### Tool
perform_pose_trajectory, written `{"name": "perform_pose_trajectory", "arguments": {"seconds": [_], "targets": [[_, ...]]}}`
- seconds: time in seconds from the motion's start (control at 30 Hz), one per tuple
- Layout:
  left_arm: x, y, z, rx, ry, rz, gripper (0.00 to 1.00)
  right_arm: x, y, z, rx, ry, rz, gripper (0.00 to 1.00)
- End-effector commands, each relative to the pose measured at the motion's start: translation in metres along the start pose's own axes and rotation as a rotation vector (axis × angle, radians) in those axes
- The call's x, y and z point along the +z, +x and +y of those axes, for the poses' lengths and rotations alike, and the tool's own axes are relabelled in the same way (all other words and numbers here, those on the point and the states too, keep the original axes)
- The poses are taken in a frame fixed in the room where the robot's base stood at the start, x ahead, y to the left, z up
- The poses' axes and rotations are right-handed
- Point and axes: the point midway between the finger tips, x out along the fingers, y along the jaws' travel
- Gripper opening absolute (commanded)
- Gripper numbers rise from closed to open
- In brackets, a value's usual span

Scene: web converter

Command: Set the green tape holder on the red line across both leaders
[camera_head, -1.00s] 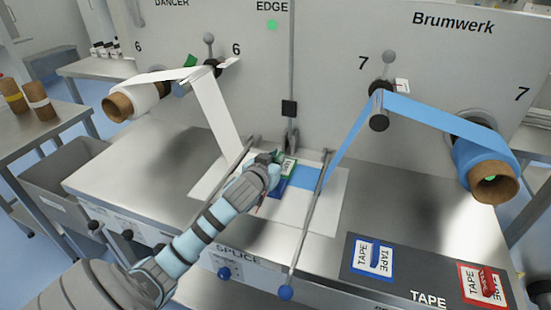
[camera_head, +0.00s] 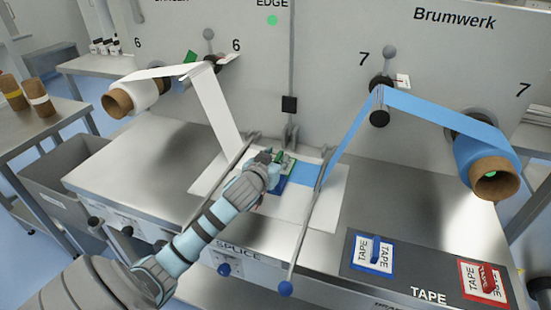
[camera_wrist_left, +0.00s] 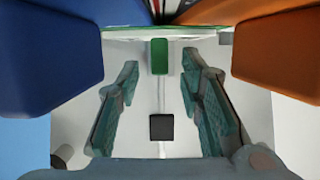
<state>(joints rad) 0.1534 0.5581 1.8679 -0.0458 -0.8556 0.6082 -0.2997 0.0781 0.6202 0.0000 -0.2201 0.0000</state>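The green tape holder (camera_head: 287,162) lies on the splice table near the inner end of the blue leader (camera_head: 304,173), partly hidden by my left gripper (camera_head: 274,160). In the left wrist view, the holder's green grip (camera_wrist_left: 160,55) stands between my two finger pads, with a gap on each side, so the gripper is open around it. The white leader (camera_head: 216,110) comes down from the left roller. The overlap of the leaders and the red line are hidden by my gripper. My right gripper is not in view.
Two metal bars with blue knobs (camera_head: 224,270) (camera_head: 286,290) flank the splice area. A black TAPE pad with a blue holder (camera_head: 374,255) and a red holder (camera_head: 487,280) lies at front right. The upright machine panel (camera_head: 330,60) stands behind.

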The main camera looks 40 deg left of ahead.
Motion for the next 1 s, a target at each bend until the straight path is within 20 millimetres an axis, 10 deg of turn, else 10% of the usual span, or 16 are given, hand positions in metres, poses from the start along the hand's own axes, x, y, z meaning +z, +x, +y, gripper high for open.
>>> {"name": "perform_pose_trajectory", "arguments": {"seconds": [0.23,0.6,1.0], "targets": [[0.0,-0.017,0.0,0.0,0.004,0.001,0.34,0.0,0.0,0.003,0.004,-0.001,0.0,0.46],[0.0,-0.109,0.0,0.002,0.005,0.0,0.34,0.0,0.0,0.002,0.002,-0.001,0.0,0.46],[0.0,-0.12,0.0,0.0,0.0,0.0,0.34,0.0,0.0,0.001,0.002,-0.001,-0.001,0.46]]}}
